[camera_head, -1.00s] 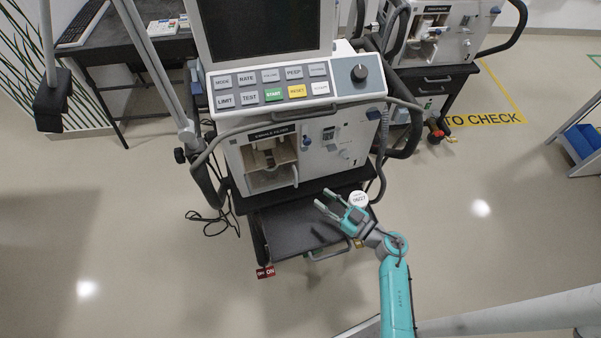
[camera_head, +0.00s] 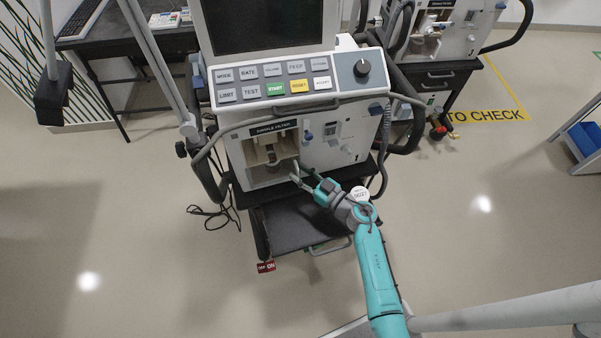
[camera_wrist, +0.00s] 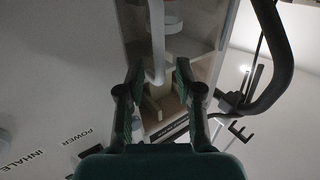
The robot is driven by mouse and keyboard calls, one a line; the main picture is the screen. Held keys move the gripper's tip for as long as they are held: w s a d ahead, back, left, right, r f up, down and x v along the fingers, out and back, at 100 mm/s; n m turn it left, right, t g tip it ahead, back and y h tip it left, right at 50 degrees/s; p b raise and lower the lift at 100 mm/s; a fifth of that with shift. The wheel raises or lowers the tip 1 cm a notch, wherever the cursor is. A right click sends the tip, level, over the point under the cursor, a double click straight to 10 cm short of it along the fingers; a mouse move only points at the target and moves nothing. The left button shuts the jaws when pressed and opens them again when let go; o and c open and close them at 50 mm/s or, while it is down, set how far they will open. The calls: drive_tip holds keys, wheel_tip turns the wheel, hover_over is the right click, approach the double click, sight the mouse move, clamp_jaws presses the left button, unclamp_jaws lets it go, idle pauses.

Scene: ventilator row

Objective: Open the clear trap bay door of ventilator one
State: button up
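The near ventilator (camera_head: 340,140) has an open-looking bay (camera_head: 268,160) at its lower left front, under a dark label. The clear door is hard to make out in the head view. In the wrist view a see-through pane (camera_wrist: 192,42) seems to lie across the bay, with a pale upright bar handle (camera_wrist: 157,42) along one side. My gripper (camera_head: 300,172) is at the bay's right side, in front of the handle. In the wrist view its two fingers (camera_wrist: 157,78) are apart, one on each side of the bar's end. I cannot tell whether they touch it.
A dark shelf (camera_head: 290,222) with a front handle juts out below the ventilator. A grey hose (camera_head: 387,130) hangs at its right. A second ventilator (camera_head: 440,30) stands behind at the right. The floor in front is clear.

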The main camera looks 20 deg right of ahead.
drive_tip(key=shift+w, duration=0.1)
drive_tip(key=shift+c, duration=0.2)
clamp_jaws()
drive_tip(key=shift+a, duration=0.15)
